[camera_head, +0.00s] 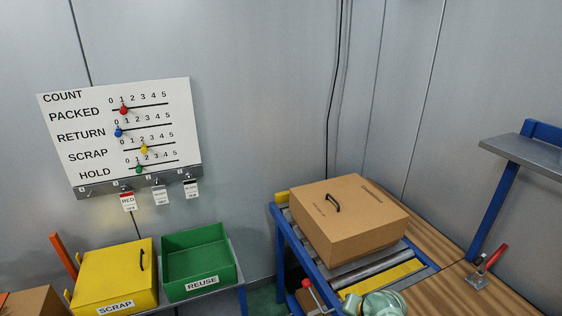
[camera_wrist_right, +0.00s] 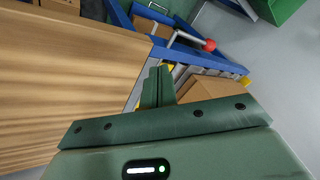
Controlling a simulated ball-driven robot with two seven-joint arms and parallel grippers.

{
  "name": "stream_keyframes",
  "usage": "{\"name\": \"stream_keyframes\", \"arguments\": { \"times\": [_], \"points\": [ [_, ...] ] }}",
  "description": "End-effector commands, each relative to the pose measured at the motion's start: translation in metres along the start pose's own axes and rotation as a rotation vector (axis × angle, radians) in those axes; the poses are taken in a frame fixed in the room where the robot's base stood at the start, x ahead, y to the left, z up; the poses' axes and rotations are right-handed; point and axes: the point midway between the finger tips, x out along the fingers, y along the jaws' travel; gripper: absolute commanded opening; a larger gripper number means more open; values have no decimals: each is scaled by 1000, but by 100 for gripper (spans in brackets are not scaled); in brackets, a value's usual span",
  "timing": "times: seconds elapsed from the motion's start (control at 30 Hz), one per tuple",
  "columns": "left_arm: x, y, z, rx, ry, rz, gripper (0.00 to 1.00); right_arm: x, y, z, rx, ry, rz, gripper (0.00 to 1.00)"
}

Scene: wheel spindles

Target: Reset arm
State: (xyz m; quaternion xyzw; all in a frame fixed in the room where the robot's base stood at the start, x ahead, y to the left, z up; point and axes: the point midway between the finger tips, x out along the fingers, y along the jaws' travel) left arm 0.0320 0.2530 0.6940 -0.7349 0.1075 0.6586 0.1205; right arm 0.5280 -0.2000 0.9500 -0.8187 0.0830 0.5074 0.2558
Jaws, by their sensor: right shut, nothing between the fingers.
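My right gripper (camera_wrist_right: 160,84) shows in the right wrist view with its dark green fingers together and nothing between them. It is over the area beside the wooden tabletop (camera_wrist_right: 70,85), with rollers and part of a cardboard box (camera_wrist_right: 208,88) beyond the fingers. In the head view, a pale green part of my arm shows at the bottom edge, right of centre. My left gripper is in neither view.
A closed cardboard box (camera_head: 350,225) with a black handle sits on a blue-framed roller conveyor (camera_head: 290,240). A yellow SCRAP box (camera_head: 115,275) and an open green REUSE bin (camera_head: 198,262) stand left. A count board (camera_head: 125,130) hangs on the wall. A red-handled clamp (camera_head: 485,268) stands right.

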Motion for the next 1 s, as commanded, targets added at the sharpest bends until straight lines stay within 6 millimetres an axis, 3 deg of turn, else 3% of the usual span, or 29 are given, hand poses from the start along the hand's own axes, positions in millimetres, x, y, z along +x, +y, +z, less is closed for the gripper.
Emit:
{"name": "stream_keyframes", "arguments": {
  "times": [0.07, 0.2, 0.3, 0.5, 0.8, 0.9, 1.0],
  "points": [
    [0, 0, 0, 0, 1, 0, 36, -16, 27, 16, -157, 30, 56, 0],
    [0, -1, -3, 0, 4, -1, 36, -71, 74, 45, -515, 81, 195, 0],
    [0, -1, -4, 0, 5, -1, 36, -112, 94, 60, -707, 100, 279, 0],
    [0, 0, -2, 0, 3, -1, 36, -179, 114, 81, -954, 113, 397, 0],
    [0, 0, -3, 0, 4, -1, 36, -262, 130, 99, -1184, 111, 523, 0],
    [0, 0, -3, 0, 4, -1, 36, -288, 133, 103, -1243, 107, 558, 0],
    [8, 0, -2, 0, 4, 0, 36, -255, 138, 113, -1243, 83, 531, 0]
  ]
}}
